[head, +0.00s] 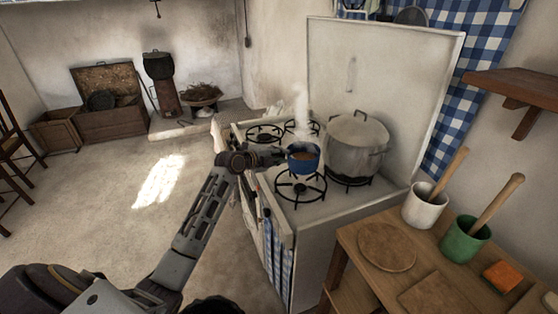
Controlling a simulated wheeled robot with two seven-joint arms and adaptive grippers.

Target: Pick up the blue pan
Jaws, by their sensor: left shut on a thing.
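The blue pan (303,160) is a small blue pot with brownish contents, over the white stove (318,209) near its front left burners. Pale steam rises behind it. My left gripper (281,158) reaches in from the left at the pan's left side and is shut on it, probably on its handle. The fingers are small and dark here, so the exact grip is hidden. I cannot tell whether the pan touches the burner grate or is lifted. My right gripper is not in view.
A large steel pot (354,146) stands right of the pan, close to it. The raised stove lid (398,90) stands behind. A wooden table (358,246) at the right holds a white mortar (420,207) and a green one (463,241). The floor at left is clear.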

